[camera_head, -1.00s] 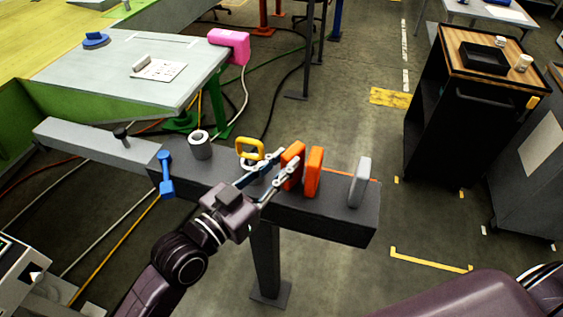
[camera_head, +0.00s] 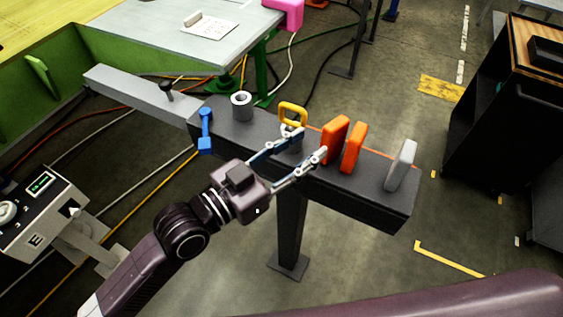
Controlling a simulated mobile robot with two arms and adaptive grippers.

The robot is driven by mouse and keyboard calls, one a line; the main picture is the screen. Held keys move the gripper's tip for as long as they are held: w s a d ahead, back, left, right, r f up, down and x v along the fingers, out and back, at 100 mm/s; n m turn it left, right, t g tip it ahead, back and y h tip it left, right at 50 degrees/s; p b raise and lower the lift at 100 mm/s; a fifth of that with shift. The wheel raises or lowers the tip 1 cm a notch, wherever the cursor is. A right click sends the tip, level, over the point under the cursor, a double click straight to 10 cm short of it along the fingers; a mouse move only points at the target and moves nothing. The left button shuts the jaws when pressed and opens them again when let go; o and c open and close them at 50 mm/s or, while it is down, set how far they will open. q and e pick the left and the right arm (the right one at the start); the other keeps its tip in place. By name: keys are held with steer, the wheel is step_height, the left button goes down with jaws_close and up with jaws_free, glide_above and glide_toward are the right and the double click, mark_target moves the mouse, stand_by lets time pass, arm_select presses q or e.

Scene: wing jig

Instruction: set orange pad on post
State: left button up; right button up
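Two upright orange pads, one on the left (camera_head: 335,138) and one on the right (camera_head: 353,148), stand close together on a dark beam (camera_head: 365,190). The beam rests on a dark vertical support post (camera_head: 291,230); I cannot tell whether this is the task's post. My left gripper (camera_head: 311,144) reaches over the beam with its fingers spread and nothing visible between them. Its nearer fingertip is just left of the left orange pad; contact cannot be told. My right gripper is out of view.
The beam also carries a blue piece (camera_head: 205,132), a grey ring (camera_head: 241,105), a yellow loop (camera_head: 293,115) close to my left fingers, and a light grey pad (camera_head: 401,165). A grey table (camera_head: 215,55) stands behind; a dark cart (camera_head: 510,110) stands at right.

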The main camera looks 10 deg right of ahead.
arm_select(q)
steer(key=b+v, duration=0.1)
steer(key=v, duration=0.5)
steer(key=shift+s+a, duration=0.25)
